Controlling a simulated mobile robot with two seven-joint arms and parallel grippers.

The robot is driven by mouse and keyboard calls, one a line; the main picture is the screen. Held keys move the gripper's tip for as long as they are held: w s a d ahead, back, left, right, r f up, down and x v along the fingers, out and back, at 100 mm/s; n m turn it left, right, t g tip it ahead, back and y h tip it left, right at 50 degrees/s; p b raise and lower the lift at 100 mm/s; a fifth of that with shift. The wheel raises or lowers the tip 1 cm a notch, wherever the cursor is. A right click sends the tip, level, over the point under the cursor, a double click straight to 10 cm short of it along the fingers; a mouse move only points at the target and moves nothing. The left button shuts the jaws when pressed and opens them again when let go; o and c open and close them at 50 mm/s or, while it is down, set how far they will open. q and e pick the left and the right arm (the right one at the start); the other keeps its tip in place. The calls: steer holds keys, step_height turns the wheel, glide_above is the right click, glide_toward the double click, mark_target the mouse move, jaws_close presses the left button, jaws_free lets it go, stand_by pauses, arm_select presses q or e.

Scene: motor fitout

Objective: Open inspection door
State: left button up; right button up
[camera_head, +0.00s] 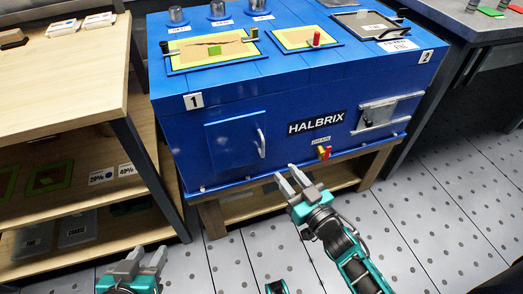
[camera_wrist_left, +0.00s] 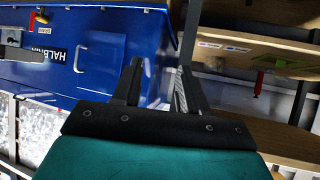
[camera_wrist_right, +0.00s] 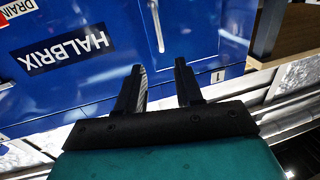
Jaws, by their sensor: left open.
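A blue door panel (camera_head: 235,140) with a pale vertical bar handle (camera_head: 261,143) is flush in the front of the blue HALBRIX machine (camera_head: 290,105), below label 1. It looks shut. The handle also shows in the left wrist view (camera_wrist_left: 80,56) and the right wrist view (camera_wrist_right: 156,26). A small metal hatch (camera_head: 377,113) sits at the front's right side. My right gripper (camera_head: 287,175) is open and empty, in front of the machine, below and right of the handle. My left gripper (camera_head: 146,258) is open and empty, low at the left, apart from the door.
A wooden shelf unit (camera_head: 80,110) with bins and cards stands close on the left. A red and yellow drain valve (camera_head: 323,153) sticks out below the HALBRIX plate. The machine rests on a wooden stand (camera_head: 245,208). The floor (camera_head: 440,210) at front right is clear.

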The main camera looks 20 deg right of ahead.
steer(key=b+x, duration=0.2)
steer(key=x, duration=0.9)
steer(key=shift+b, duration=0.35)
steer(key=shift+w+a, duration=0.1)
steer(key=shift+w, duration=0.05)
steer(key=c, duration=0.6)
arm_select(q)
steer(key=shift+d+f, duration=0.45)
steer(key=shift+f, duration=0.4)
arm_select(e)
jaws_close()
arm_select(q)
steer(key=shift+w+r, duration=0.1)
steer(key=shift+r, duration=0.05)
